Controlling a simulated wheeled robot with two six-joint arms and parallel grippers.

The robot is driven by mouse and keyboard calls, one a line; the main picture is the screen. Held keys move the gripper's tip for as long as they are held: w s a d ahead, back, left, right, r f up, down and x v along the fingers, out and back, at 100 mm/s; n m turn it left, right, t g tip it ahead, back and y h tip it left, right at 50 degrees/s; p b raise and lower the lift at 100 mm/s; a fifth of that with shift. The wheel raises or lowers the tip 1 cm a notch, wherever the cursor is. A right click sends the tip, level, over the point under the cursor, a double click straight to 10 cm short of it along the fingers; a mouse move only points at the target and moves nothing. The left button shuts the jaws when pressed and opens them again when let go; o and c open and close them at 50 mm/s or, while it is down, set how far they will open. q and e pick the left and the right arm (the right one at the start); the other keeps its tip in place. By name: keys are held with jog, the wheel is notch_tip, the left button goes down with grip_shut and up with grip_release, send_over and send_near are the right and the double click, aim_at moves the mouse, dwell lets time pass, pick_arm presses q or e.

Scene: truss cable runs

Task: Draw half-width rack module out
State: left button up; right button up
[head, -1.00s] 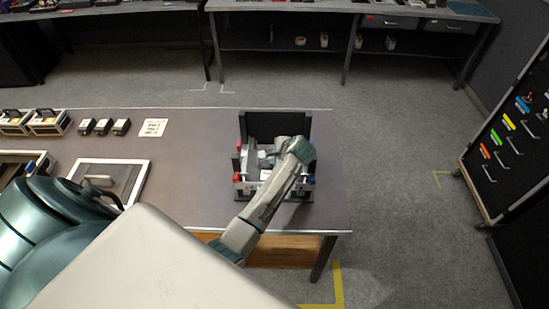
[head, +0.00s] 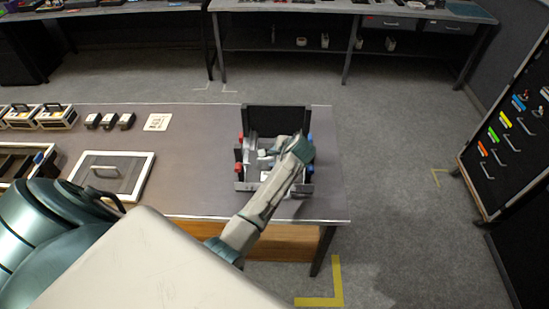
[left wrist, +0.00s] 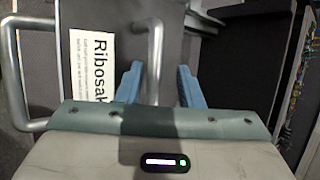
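A small rack (head: 238,172) with a tall black back panel and red and blue parts on its sides stands at the table's right end. My left gripper (head: 284,157) is over it, and my arm hides part of it. In the left wrist view a grey module front with a white label reading "Ribosa…" (left wrist: 92,65) shows beyond the fingers. A metal bar handle (left wrist: 155,60) passes between the two blue fingertips of the left gripper (left wrist: 160,80), with gaps beside it. A second bar handle (left wrist: 14,75) is at the left. My right gripper is not in view.
The table (head: 205,170) is bare left of the rack. A framed grey panel with a handle (head: 148,185), small black blocks (head: 109,121) and cases (head: 57,117) lie further left. A tool board (head: 510,140) stands right, across open floor.

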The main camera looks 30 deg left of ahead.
pick_arm(q)
jog(key=shift+s+d+f, duration=0.1)
jog(key=shift+s+f, duration=0.05)
jog(key=shift+f, duration=0.05)
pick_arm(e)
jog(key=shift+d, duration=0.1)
